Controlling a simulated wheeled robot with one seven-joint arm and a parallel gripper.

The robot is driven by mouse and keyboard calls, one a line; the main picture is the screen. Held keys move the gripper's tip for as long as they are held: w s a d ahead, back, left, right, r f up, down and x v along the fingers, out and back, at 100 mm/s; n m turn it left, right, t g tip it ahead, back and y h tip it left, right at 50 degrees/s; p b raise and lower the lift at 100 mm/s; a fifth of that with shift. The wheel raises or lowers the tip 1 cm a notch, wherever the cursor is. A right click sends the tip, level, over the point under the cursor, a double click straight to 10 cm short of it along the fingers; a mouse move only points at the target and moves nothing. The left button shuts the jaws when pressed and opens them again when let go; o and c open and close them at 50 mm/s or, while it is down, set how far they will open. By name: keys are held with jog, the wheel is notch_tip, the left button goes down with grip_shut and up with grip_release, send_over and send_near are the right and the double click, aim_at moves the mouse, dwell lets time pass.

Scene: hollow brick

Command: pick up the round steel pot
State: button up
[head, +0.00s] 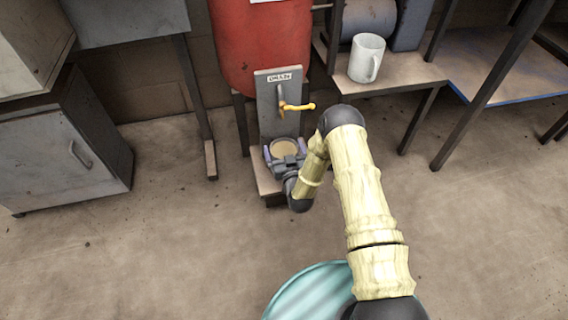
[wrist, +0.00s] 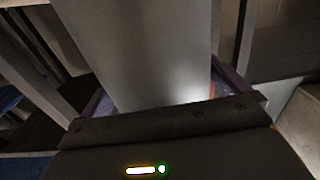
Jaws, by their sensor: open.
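The round pot (head: 284,147), with a tan round top, stands on the low stand under the yellow tap in the head view. My gripper (head: 285,151) is open, with one purple-grey finger on the left and one on the right of the pot. Whether the fingers touch it cannot be told. In the wrist view my gripper (wrist: 168,95) shows its fingers spread at both sides, low in the picture. A broad grey surface (wrist: 140,45) fills the space between them; whether it is the pot or the tap's back plate is unclear. The pot's lower part is hidden.
The yellow tap (head: 297,106) sticks out from a grey plate (head: 267,117) just above the pot. A red tank (head: 262,45) stands behind. A white mug (head: 367,58) is on a shelf at right. A grey cabinet (head: 62,150) stands left. The floor at left front is clear.

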dwell(0.5)
jog(key=shift+r, duration=0.1)
jog(key=c, duration=1.7)
